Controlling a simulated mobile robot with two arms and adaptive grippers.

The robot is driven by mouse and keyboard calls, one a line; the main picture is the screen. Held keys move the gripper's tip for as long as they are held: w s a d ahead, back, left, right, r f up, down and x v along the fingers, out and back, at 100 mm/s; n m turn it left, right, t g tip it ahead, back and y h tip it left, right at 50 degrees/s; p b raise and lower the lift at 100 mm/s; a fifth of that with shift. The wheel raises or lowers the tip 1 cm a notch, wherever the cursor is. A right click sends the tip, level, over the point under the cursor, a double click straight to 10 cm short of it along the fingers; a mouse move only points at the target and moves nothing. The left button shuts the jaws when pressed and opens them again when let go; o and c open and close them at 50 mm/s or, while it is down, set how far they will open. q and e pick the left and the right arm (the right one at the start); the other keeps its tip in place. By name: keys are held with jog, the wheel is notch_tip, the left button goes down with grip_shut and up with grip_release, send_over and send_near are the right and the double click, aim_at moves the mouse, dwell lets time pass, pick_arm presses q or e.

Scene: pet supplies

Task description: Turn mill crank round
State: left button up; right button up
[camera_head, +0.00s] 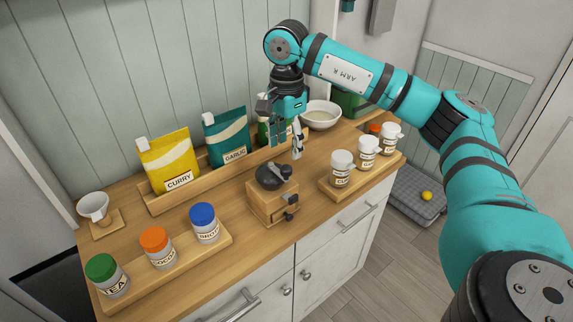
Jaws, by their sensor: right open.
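The mill (271,202) is a small wooden box with a dark round top and a drawer knob on its front. It stands near the front edge of the wooden counter. Its crank (280,172) lies across the top, with its outer end toward the upper right. My right gripper (287,150) hangs pointing down above and slightly behind the mill, open and empty. Its fingers appear apart from the crank. My left gripper is not in view.
A wooden tray with jars (109,272) stands left of the mill. Curry (170,160) and garlic (226,138) pouches stand in a rack behind. White-lidded shakers (341,168) stand on a tray to the right. A white bowl (321,115) is at the back and a small cup (93,207) far left.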

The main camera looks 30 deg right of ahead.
aim_at(286, 167)
notch_tip(286, 167, down, 8)
jog(key=shift+r+p, duration=0.2)
jog(key=shift+p, duration=0.6)
jog(key=shift+a, duration=0.1)
jog(key=shift+c, duration=0.4)
grip_shut()
